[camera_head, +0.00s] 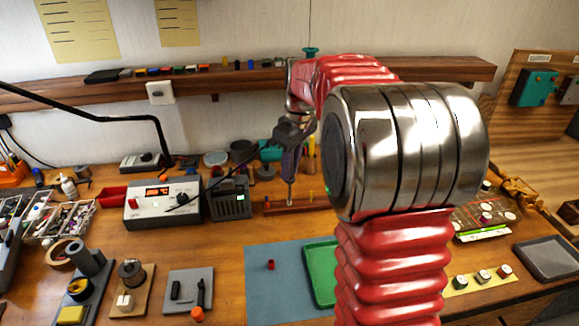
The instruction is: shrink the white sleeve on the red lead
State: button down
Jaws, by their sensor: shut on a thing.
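My gripper (291,138) is at the back of the bench, left of my large arm joint. It is shut on a dark-handled tool (289,166), held upright with a thin metal shaft pointing down. The shaft's tip is over or in a red-brown rack (312,206); I cannot tell whether it touches. A grey station (160,203) with a lit red display stands to the left. A black cable runs from near it up toward my gripper. I cannot make out the white sleeve or the red lead; my arm hides part of the bench.
A blue mat (262,296) bears a small red part (271,265) and a green tray (321,272), partly behind my arm. A wooden shelf (425,70) runs along the wall. A black lamp arm (85,115) reaches in from the left. A grey tray (548,257) lies at right.

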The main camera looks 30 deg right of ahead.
jog(key=shift+f, duration=0.4)
dwell(1.1)
jog(key=shift+r, duration=0.1)
dwell(0.6)
jog(key=shift+s+a+r, duration=0.1)
jog(key=shift+s+r, duration=0.05)
jog(key=shift+r, duration=1)
jog(key=shift+s+r, duration=0.2)
jog(key=shift+r, duration=0.9)
jog(key=shift+s+a+r, duration=0.1)
jog(key=shift+s+r, duration=0.05)
jog(key=shift+r, duration=1)
